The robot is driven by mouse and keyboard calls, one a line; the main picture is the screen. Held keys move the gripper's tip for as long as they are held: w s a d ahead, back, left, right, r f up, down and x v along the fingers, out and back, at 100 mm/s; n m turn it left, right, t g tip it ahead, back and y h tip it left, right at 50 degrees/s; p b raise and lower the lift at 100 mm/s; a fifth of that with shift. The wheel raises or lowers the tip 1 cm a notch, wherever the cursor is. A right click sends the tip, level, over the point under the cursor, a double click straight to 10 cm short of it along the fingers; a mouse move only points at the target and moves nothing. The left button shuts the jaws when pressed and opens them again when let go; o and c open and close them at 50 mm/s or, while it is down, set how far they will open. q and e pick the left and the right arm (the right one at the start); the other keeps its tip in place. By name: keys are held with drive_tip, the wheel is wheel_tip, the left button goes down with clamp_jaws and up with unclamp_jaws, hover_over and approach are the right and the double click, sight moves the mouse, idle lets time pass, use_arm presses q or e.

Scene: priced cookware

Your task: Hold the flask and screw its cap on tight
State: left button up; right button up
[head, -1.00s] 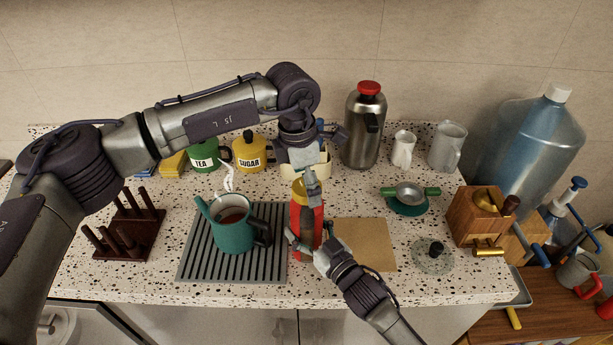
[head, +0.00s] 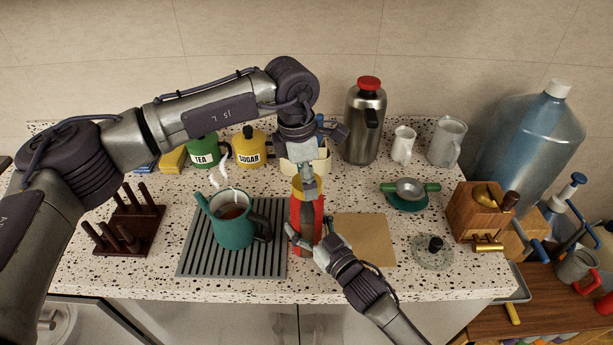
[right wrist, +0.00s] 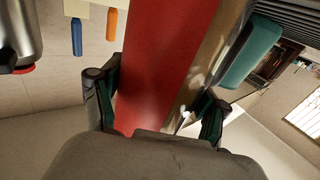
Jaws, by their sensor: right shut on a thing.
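The red flask (head: 304,222) stands upright on the counter, just right of the ribbed mat. A yellow part, seemingly its cap (head: 297,184), shows at the top and is partly hidden by my left gripper (head: 308,188). My left gripper points down from above at the cap; how its fingers sit on it is hidden. My right gripper (head: 306,243) comes from the front right and is shut around the flask's lower body. In the right wrist view, the red flask body (right wrist: 165,60) passes between the two fingers of my right gripper (right wrist: 155,108).
A steaming teal pot (head: 232,222) stands left on the ribbed mat (head: 190,262). A tan board (head: 365,240) lies bare to the right. Behind are a steel jug (head: 364,125), a sugar canister (head: 250,148) and a tea canister (head: 203,150). A dark peg rack (head: 125,228) is far left.

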use_arm(q)
drive_tip(key=m, duration=0.2)
drive_tip(key=shift+w+a+f+m, duration=0.1)
drive_tip(key=shift+w+a+m, duration=0.05)
drive_tip(key=shift+m, duration=0.25)
drive_tip(key=o, duration=1.5)
drive_tip(key=shift+r, duration=2.5)
use_arm(e)
drive_tip(key=o, duration=1.8)
